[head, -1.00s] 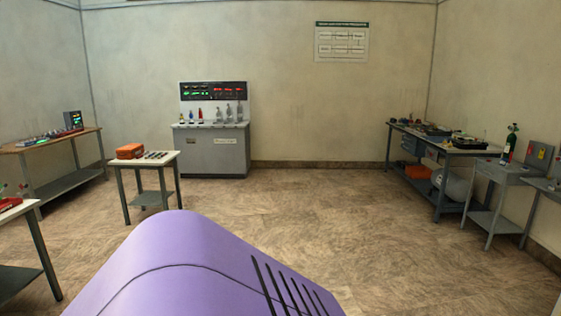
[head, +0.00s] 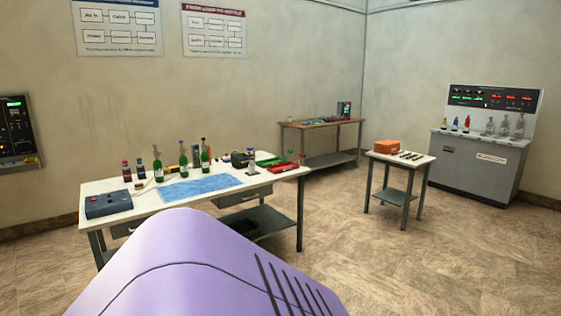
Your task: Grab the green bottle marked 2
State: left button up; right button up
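Three slim green bottles stand upright on the white-topped table at the left: a left one (head: 158,171), a middle one (head: 183,163) and a right one (head: 205,159). Any number on them is too small to read, so I cannot tell which is marked 2. The table (head: 262,179) also carries a blue cloth (head: 200,188) in front of the bottles. Neither of my grippers is in view.
The table also holds a blue-grey box (head: 108,204), dark red bottles (head: 126,171) and a red tray (head: 283,167). A small table with an orange case (head: 388,146) and a grey console (head: 475,165) stand at the right. The floor (head: 400,265) at right front is clear.

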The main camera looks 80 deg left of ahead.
aim_at(159, 172)
jog(key=j+u, duration=0.2)
jog(key=u, duration=0.25)
jog(key=k+j+u, duration=0.1)
jog(key=j+u, duration=0.15)
jog(key=u, duration=0.25)
jog(key=j+u, duration=0.2)
jog(key=u, duration=0.25)
jog(key=j+u, duration=0.35)
jog(key=i+j+u, duration=0.15)
jog(key=u, duration=0.15)
jog(key=i+j+u, duration=0.15)
jog(key=j+u, duration=0.2)
jog(key=i+j+u, duration=0.45)
jog(key=i+j, duration=1)
jog(key=j+u, duration=0.05)
jog(key=j, duration=0.05)
